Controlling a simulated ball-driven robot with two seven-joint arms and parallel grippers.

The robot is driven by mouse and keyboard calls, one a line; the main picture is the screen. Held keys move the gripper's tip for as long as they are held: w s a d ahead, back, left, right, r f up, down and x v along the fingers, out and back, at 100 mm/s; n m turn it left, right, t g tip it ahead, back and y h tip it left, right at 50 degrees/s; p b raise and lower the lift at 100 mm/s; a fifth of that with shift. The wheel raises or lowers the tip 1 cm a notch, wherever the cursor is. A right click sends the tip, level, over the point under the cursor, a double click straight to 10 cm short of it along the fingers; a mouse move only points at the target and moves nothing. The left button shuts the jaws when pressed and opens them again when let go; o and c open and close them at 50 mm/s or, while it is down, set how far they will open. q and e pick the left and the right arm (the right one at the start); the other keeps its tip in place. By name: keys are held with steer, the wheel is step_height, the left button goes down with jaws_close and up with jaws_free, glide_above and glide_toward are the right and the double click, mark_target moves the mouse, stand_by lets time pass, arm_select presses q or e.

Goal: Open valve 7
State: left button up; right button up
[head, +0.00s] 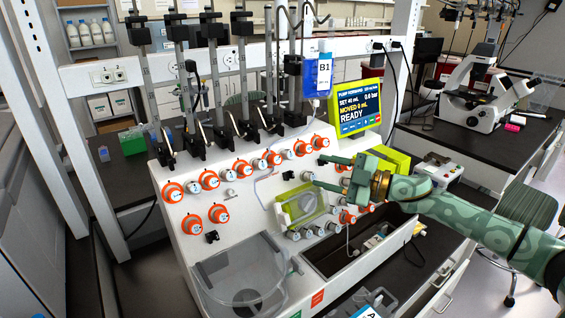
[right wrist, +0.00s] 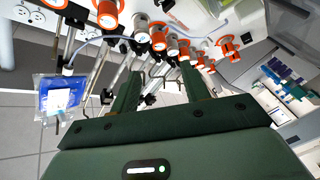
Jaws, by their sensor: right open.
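The white cell processor (head: 172,222) carries a row of orange-ringed valve knobs and white knobs along its top edge. Their numbers are too small to read, so I cannot tell which is valve 7. An orange-ringed knob (head: 318,142) ends the row at the right, and another (head: 173,192) sits at the left end. My right gripper (head: 320,172) is open and empty in front of the panel's right part, its fingers pointing left. In the right wrist view, orange-ringed knobs (right wrist: 107,14) show beyond the open fingers (right wrist: 160,72). My left gripper is not in view.
A blue bag marked B1 (head: 317,76) hangs above the panel, with tubing below. A screen (head: 357,107) reads READY, MOVED 0 mL. Tall black-and-grey posts (head: 192,85) stand behind the knobs. A clear bowl (head: 240,275) and an open drawer (head: 345,262) are in front.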

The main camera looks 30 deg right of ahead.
mark_target(278, 160)
steer(key=x, duration=1.1)
steer(key=shift+w+a, duration=0.2)
steer(key=shift+w, duration=0.05)
steer(key=c, duration=1)
